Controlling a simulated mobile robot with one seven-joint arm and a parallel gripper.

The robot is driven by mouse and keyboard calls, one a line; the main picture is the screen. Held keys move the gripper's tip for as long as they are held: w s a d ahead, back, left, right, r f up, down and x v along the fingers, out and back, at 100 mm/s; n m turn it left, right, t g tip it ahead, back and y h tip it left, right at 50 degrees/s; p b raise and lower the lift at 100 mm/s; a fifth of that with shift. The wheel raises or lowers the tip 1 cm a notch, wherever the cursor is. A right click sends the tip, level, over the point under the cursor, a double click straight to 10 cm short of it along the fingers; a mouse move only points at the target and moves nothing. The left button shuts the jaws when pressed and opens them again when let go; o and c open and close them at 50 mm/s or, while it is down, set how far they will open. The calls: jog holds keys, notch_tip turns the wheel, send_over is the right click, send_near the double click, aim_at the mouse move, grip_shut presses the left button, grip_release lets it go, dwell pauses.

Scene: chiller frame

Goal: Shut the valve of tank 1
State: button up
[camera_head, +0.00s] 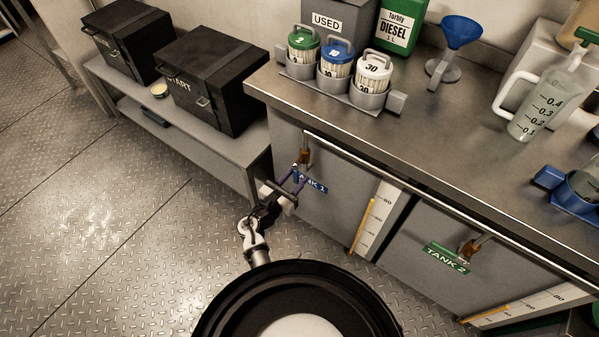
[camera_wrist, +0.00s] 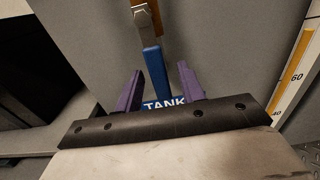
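The tank 1 valve (camera_head: 304,156) is a small brass-coloured body on a short vertical pipe under the counter rail. In the wrist view the valve body (camera_wrist: 146,18) is at the top, with a blue lever (camera_wrist: 156,68) hanging almost straight down from its silver nut, roughly in line with the pipe. The blue TANK 1 label (camera_head: 315,184) is on the grey tank front behind the lever. My gripper (camera_head: 292,177) is at the lever. Its purple fingers in the wrist view (camera_wrist: 160,68) are apart, one on each side of the lever, with visible gaps. Contact is not visible.
The tank 2 valve (camera_head: 472,246) and green TANK 2 label (camera_head: 446,257) are to the right. The steel counter (camera_head: 420,130) overhangs the tanks, with a rail (camera_head: 400,183) along its front. A low shelf (camera_head: 240,148) with black cases stands left. The floor at left is clear.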

jog(key=shift+x, duration=1.4)
jog(key=shift+c, duration=0.5)
grip_shut()
